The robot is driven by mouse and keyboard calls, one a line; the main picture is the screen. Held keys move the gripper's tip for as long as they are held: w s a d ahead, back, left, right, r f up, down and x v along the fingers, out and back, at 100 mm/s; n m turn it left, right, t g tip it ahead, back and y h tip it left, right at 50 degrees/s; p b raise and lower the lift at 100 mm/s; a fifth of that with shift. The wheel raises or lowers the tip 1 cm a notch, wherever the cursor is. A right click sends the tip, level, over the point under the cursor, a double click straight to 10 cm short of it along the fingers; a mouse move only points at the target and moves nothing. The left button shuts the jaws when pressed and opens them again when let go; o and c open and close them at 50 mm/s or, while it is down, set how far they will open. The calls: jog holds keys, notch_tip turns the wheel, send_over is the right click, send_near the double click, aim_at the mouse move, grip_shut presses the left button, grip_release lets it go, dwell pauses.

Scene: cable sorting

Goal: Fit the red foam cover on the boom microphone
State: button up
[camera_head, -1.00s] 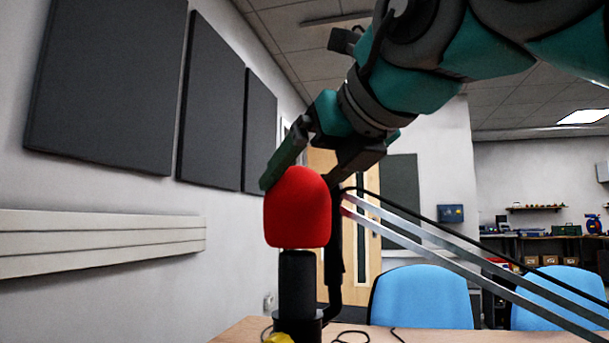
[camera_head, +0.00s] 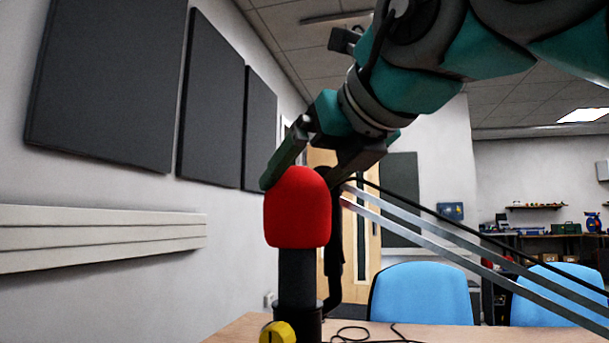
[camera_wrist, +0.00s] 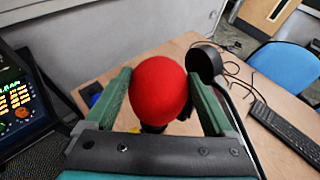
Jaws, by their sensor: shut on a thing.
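The red foam cover (camera_head: 297,210) is a rounded cap, upright with its closed end up. My gripper (camera_head: 302,180) is shut on it from above, one finger on each side. In the wrist view the cover (camera_wrist: 160,90) fills the space between the green fingers. The black boom microphone (camera_head: 297,275) stands upright directly below, in line with the cover. Its top end is hidden by the cover, with no gap between them. How deep it goes inside cannot be told. The wrist view shows little of the microphone behind the cover.
A yellow knob (camera_head: 278,332) is low by the microphone. The metal boom arms (camera_head: 470,255) run down to the right. The wooden table (camera_head: 235,328) holds loose cables and a black keyboard (camera_wrist: 285,130). Blue chairs (camera_head: 420,295) stand behind. A lit screen (camera_wrist: 18,95) is at left.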

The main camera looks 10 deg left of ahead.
aim_at(313, 223)
jog(key=shift+f+b, duration=2.7)
jog(key=shift+f, duration=0.45)
dwell(0.7)
dwell(0.3)
jog(key=o, duration=1)
jog(key=shift+r+p, duration=3.55)
jog(key=shift+r, duration=0.1)
jog(key=shift+f, duration=0.15)
